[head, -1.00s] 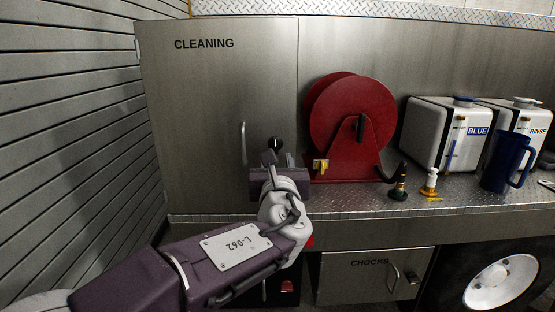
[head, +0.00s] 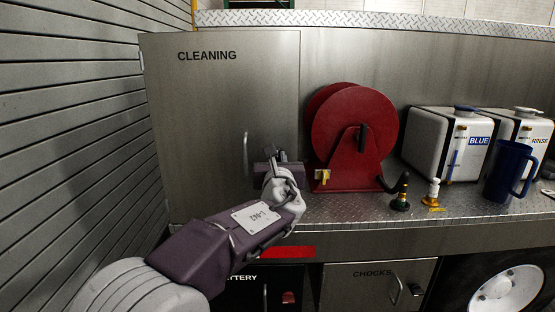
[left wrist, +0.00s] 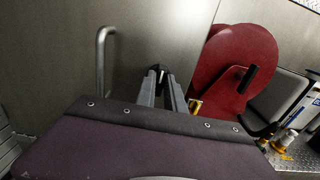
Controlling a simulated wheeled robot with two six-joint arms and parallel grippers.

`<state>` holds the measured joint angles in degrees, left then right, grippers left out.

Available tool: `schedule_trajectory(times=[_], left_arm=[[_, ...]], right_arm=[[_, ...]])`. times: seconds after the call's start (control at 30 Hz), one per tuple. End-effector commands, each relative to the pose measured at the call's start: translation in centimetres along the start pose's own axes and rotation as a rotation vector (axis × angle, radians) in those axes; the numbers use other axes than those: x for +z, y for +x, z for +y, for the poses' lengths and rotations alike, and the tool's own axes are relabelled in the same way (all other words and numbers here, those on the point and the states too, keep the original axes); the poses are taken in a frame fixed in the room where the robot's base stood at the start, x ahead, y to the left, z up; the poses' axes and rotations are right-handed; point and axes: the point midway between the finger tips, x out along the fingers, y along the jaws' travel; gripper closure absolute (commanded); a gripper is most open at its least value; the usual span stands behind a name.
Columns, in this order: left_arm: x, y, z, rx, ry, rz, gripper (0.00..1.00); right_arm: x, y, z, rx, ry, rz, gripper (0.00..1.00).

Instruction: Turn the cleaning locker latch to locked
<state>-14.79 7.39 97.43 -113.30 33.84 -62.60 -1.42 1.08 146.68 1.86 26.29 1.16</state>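The cleaning locker door (head: 205,110) is a grey metal panel marked CLEANING, and it looks closed. Its upright bar handle (head: 246,155) also shows in the left wrist view (left wrist: 102,62). My left gripper (head: 274,154) is at the door's right edge, right of the handle. In the left wrist view its two grey fingers (left wrist: 160,76) reach to a small dark part, apparently the latch (left wrist: 158,69), at their tips. The fingers largely hide the latch, so its angle and whether they clamp it cannot be told. My right gripper is not in view.
A red hose reel (head: 352,135) stands close to the right of my left gripper on the metal counter (head: 345,208). Farther right are nozzles (head: 400,198), a blue jug (head: 508,172) and white containers (head: 440,145). A slatted wall (head: 75,110) is at the left.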

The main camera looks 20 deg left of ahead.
Motion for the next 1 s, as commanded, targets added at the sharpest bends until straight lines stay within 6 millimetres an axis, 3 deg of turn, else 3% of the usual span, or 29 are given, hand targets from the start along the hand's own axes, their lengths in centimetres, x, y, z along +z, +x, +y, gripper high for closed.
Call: schedule_trajectory(times=[0.47, 1.0], left_arm=[[-0.4, 0.0, 0.1, 0.001, -0.125, -0.001, 1.0], [-0.5, 0.0, 0.3, 0.0, -0.62, -0.001, 1.0]], right_arm=[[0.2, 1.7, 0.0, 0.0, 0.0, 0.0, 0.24], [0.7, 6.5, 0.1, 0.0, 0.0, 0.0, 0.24]])
